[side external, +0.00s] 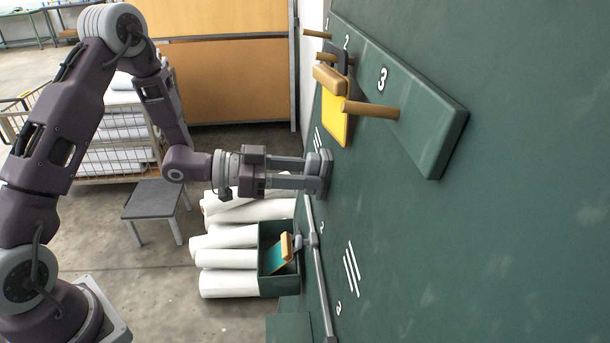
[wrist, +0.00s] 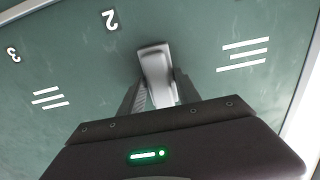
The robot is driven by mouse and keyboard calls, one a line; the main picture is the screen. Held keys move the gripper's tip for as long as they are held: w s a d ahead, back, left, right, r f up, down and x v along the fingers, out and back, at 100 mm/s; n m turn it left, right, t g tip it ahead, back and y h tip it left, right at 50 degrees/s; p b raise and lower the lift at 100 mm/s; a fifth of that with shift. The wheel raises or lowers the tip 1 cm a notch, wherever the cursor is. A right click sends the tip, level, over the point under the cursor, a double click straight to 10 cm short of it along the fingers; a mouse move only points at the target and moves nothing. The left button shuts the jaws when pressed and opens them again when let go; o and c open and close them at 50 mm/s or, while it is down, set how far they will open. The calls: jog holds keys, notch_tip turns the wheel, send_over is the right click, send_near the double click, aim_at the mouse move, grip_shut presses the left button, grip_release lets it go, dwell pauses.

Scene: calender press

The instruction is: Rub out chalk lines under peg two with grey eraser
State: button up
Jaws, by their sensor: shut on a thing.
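My gripper (side external: 310,172) is shut on the grey eraser (side external: 325,175), at the green board (side external: 480,270). The eraser also shows between my fingers in the wrist view (wrist: 155,72). It appears to touch the board, above the painted 2 (side external: 322,227), which also shows in the wrist view (wrist: 109,19). No chalk lines show around the eraser there; what lies beneath it is hidden. White chalk lines show above the painted 3 (side external: 352,269) and in another group on the other side (side external: 318,140). Both groups appear in the wrist view, left (wrist: 49,98) and right (wrist: 242,54).
A wooden peg (side external: 372,110) marked 3 juts from the raised panel (side external: 430,125). A yellow-bladed tool (side external: 335,115) with a wooden handle hangs behind it, above my gripper. Below are a green box (side external: 279,285) holding a teal-bladed tool (side external: 280,257), and white rolls (side external: 228,283).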

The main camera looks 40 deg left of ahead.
jog(key=shift+s+d, duration=3.1)
jog(key=shift+s, duration=0.1)
jog(key=shift+w+a, duration=3.2)
jog(key=shift+w, duration=0.25)
grip_shut()
jog(key=f+v, duration=0.1)
jog(key=v, duration=0.5)
jog(key=shift+r, duration=0.4)
jog(key=v, duration=0.3)
